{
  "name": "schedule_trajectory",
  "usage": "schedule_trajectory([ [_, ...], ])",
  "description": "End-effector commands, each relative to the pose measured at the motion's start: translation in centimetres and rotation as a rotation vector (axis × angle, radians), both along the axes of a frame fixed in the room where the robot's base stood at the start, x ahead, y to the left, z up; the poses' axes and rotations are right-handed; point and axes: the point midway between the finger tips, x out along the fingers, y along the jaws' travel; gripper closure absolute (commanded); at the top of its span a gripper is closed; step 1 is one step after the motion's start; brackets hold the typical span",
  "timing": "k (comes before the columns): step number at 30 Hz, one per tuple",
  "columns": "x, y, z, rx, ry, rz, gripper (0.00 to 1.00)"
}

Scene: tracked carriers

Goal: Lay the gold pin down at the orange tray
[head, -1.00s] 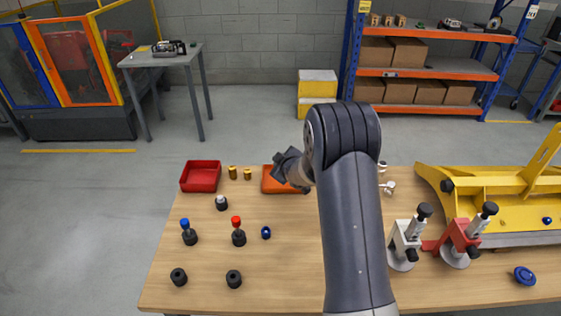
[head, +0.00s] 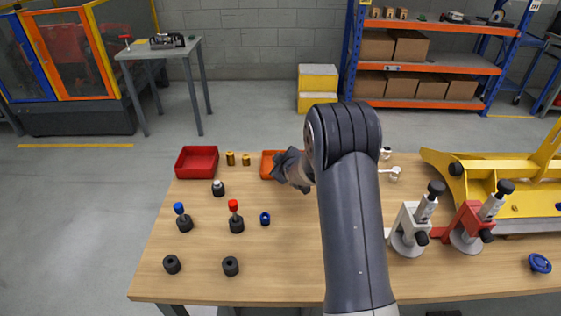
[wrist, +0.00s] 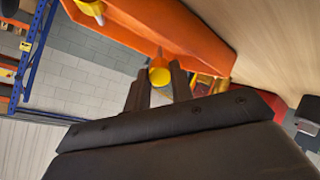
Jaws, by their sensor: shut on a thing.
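My gripper (wrist: 158,92) is shut on the gold pin (wrist: 159,75); in the wrist view the pin's yellow-gold end shows between the fingertips. The orange tray (wrist: 205,38) runs across the top of that view, close beyond the fingers. I cannot tell whether the pin touches it. Another yellow-gold piece with a pale part (wrist: 92,8) is at the tray at upper left. In the head view the orange tray (head: 267,163) is at the table's far edge, partly hidden by my dark gripper (head: 285,166). The held pin is hidden there.
A red tray (head: 197,162) and two small gold pieces (head: 230,158) (head: 246,160) are left of the orange tray. Black-based pieces with blue (head: 183,217) and red (head: 236,216) tops stand nearer. Clamps (head: 411,228) and a yellow fixture (head: 500,178) occupy the right.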

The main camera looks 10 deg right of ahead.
Motion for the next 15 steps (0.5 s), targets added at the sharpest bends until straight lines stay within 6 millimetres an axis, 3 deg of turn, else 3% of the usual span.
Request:
schedule_trajectory([
  [1, 0.01, 0.0, 0.06, 0.0, -0.001, 0.001, 1.0],
  [2, 0.01, 0.0, 0.06, 0.0, -0.001, 0.001, 0.76],
  [3, 0.01, 0.01, 0.05, 0.0, -0.001, 0.001, 0.73],
  [11, 0.01, 0.01, 0.04, 0.0, 0.0, 0.0, 0.52],
  [15, 0.01, 0.0, 0.03, 0.0, 0.0, 0.0, 0.52],
])
